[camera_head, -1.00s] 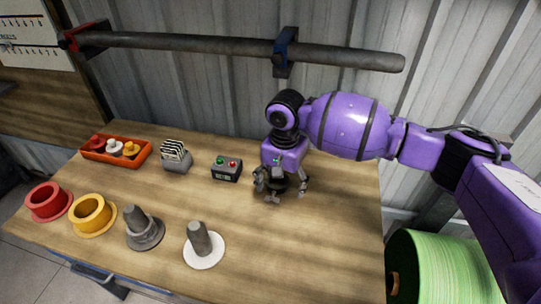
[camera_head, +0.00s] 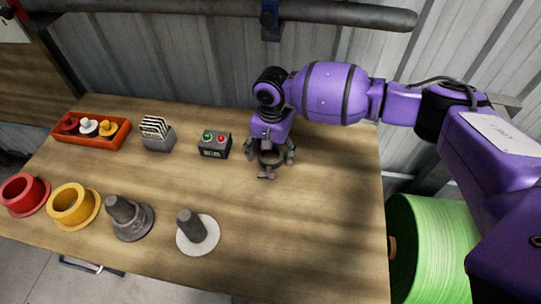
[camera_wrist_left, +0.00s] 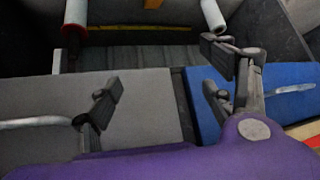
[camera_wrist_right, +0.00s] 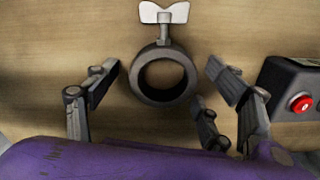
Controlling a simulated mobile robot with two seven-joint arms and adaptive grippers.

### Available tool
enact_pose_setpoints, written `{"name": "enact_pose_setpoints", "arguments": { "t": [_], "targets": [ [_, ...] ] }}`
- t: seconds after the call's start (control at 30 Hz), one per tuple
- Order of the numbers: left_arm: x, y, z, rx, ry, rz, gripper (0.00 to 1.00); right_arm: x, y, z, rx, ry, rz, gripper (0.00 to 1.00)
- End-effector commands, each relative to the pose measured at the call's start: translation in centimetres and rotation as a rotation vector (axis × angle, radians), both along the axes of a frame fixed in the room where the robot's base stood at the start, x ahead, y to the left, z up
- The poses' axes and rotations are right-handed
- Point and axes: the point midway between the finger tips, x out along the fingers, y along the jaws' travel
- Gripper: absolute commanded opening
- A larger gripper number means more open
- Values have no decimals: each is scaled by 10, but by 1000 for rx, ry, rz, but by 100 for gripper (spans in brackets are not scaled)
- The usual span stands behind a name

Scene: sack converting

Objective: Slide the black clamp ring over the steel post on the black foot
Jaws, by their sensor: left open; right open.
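The black clamp ring (camera_head: 268,160) with its wing screw lies on the table under my right gripper (camera_head: 271,161). In the right wrist view the ring (camera_wrist_right: 165,98) lies flat with the light wing handle (camera_wrist_right: 164,12) pointing away. My right gripper (camera_wrist_right: 163,80) is open, its fingers on either side of the ring, with no clear contact. A steel post (camera_head: 119,208) stands upright on a dark foot (camera_head: 140,229) at the front left of the table. My left gripper (camera_wrist_left: 160,75) is open and empty in its wrist view, away from the table.
A second post (camera_head: 190,223) stands on a white disc (camera_head: 207,242). Red (camera_head: 26,194) and yellow (camera_head: 74,206) flanged cups are further left. A button box (camera_head: 214,145), a card holder (camera_head: 157,133) and an orange tray (camera_head: 91,144) line the back. The table's front right is clear.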

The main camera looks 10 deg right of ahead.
Motion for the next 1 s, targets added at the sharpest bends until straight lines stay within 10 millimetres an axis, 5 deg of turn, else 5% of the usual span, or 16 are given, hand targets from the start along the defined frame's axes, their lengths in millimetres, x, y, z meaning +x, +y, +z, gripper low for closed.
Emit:
{"name": "enact_pose_setpoints", "arguments": {
  "t": [0.27, 0.77, 1.0],
  "targets": [
    [4, -1, 2, -3, -8, 1, 75, 0, 0, -3, -1, -1, 0, 75],
    [2, -3, 1, -6, -2, 2, 75, 0, 0, -3, -1, 0, 0, 9],
    [1, -3, 1, -6, -2, 2, 75, 1, 0, -2, 0, -1, 0, 9]
  ]
}}
